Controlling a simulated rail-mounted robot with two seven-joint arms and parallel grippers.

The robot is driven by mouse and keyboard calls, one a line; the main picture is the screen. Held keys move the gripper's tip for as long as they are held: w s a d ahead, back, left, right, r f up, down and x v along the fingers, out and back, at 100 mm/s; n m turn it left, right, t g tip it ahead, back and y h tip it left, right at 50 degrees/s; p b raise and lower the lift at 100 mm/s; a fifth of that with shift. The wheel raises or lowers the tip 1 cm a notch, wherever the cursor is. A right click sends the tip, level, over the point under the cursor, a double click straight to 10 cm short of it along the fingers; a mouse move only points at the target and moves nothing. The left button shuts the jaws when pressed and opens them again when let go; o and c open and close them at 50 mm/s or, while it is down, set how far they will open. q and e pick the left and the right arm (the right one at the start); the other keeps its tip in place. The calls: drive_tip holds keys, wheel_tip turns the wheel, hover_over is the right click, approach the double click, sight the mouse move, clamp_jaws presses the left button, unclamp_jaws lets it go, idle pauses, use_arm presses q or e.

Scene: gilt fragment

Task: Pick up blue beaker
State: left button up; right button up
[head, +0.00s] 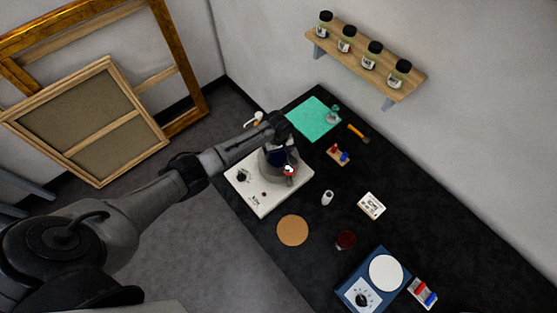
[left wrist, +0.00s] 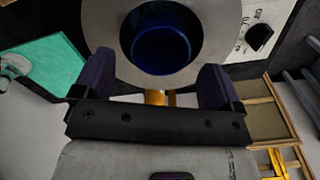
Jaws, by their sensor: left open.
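The blue beaker (left wrist: 162,45) sits in the round opening of a grey disc-shaped holder (left wrist: 105,40) in the left wrist view. In the head view the beaker (head: 277,158) shows as a dark blue patch on the white stirrer unit (head: 262,202), partly hidden by my wrist. My left gripper (left wrist: 157,80) is open, with its dark purple fingers spread apart near the edge of the grey holder. The beaker appears beyond the fingers, not between them. In the head view the left gripper (head: 282,142) is above the unit. My right gripper is not in view.
The black bench holds a green mat (head: 312,118), a cork disc (head: 292,230), a dark red round item (head: 346,240), a small white box (head: 372,205) and a blue scale (head: 360,294). A wall shelf (head: 345,55) carries several jars. Wooden frames (head: 90,120) lean at left.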

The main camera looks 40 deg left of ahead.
use_arm(q)
drive_tip(key=shift+f, duration=1.15)
drive_tip(key=c, duration=1.4)
drive_tip(key=shift+o, duration=0.2)
drive_tip(key=shift+r, duration=0.25)
